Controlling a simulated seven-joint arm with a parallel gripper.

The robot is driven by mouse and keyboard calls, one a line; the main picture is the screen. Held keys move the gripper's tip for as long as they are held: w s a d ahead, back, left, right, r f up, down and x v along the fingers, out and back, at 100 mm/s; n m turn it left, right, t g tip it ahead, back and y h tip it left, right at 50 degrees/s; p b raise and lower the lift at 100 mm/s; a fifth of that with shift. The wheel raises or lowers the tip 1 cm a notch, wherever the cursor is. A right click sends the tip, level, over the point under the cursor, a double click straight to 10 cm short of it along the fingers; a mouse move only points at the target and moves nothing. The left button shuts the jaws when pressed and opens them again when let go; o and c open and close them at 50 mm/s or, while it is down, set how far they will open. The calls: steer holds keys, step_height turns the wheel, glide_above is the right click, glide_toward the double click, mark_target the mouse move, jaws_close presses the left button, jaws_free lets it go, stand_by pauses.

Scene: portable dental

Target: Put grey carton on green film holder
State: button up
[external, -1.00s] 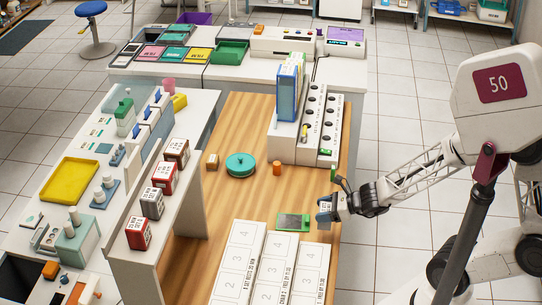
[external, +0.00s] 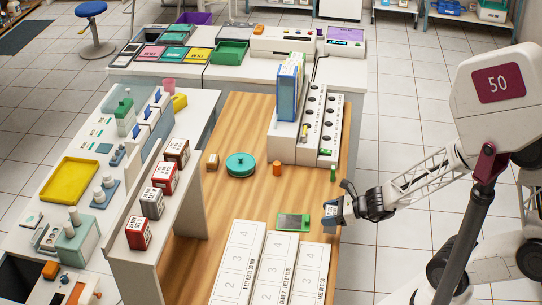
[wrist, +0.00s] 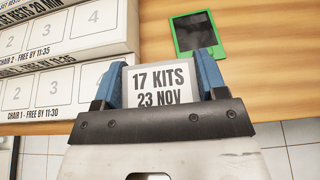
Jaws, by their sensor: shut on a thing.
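My gripper (wrist: 160,85) is shut on a light grey carton (wrist: 158,98), labelled "17 KITS 23 NOV", between its blue fingers. In the external view my gripper (external: 333,212) holds it near the table's right edge; the carton is small and partly hidden there. The green film holder (external: 293,221), a green frame with a dark panel, lies flat on the wood just left of my gripper. In the wrist view the film holder (wrist: 217,51) is beyond the fingertips, up and right, apart from the carton. Another dark grey carton (external: 152,203) stands on the left shelf.
White numbered chair boxes (external: 275,265) stand at the table's front, near the film holder. An orange cylinder (external: 277,169), a teal round pot (external: 240,165) and a small green item (external: 333,173) are farther back. A white rack (external: 300,140) stands at the back right.

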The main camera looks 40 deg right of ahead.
steer(key=w+a+f, duration=0.1)
steer(key=w+a, duration=0.4)
steer(key=w, duration=0.8)
steer(key=shift+w+a+f, duration=0.15)
steer(key=shift+w+f, duration=0.05)
steer(key=shift+w, duration=0.15)
steer(key=shift+f, duration=1.75)
steer(key=shift+f, duration=0.1)
steer(key=o, duration=0.9)
steer(key=shift+o, duration=0.2)
steer(key=v, duration=1.2)
